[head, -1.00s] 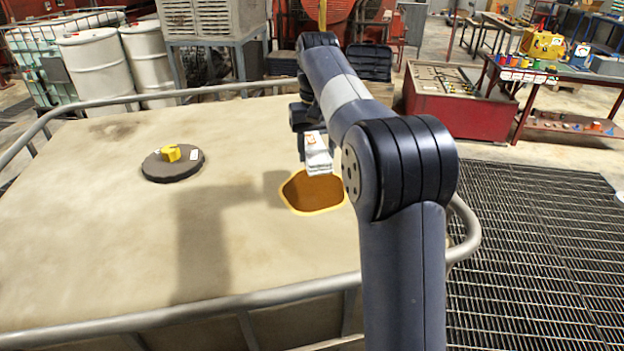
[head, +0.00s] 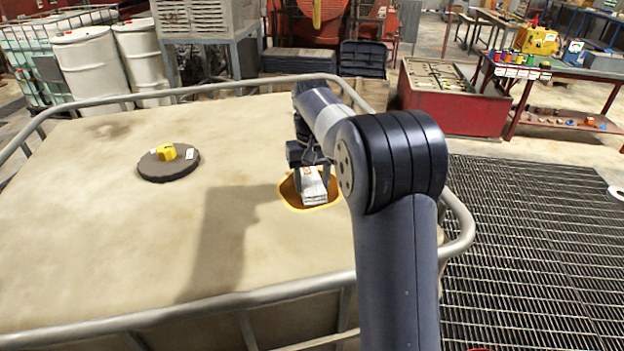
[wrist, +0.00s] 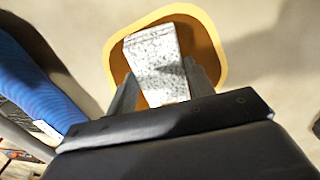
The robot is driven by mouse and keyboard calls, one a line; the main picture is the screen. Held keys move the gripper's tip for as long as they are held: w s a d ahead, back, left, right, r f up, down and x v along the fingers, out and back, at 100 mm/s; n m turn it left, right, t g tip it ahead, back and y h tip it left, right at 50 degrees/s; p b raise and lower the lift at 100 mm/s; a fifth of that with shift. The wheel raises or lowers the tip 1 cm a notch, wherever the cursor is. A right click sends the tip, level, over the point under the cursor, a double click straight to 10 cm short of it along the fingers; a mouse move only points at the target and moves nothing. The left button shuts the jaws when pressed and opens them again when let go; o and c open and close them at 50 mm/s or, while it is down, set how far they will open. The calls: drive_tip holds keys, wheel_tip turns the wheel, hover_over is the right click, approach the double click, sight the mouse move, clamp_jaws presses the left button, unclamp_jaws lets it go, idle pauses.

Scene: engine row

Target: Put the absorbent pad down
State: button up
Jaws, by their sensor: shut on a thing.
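The absorbent pad (head: 313,189) is a pale grey, speckled, folded slab with a small orange mark. My gripper (head: 311,172) is shut on it, with a finger on each side. In the wrist view the pad (wrist: 155,62) sticks out from between the fingers of my gripper (wrist: 160,88). I cannot tell whether the pad touches the patch.
A dark round lid with a yellow cap (head: 168,162) sits on the tan top (head: 120,235) to the left. A grey tube rail (head: 200,305) runs around the top's edge. A blue ribbed object (wrist: 38,82) shows at the wrist view's left.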

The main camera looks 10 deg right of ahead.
sight(312, 184)
drive_tip(key=o, duration=1)
drive_tip(key=shift+f, duration=0.1)
drive_tip(key=shift+c, duration=0.2)
wheel_tip(312, 184, up, 12)
wheel_tip(312, 184, down, 12)
drive_tip(key=shift+r, duration=1.3)
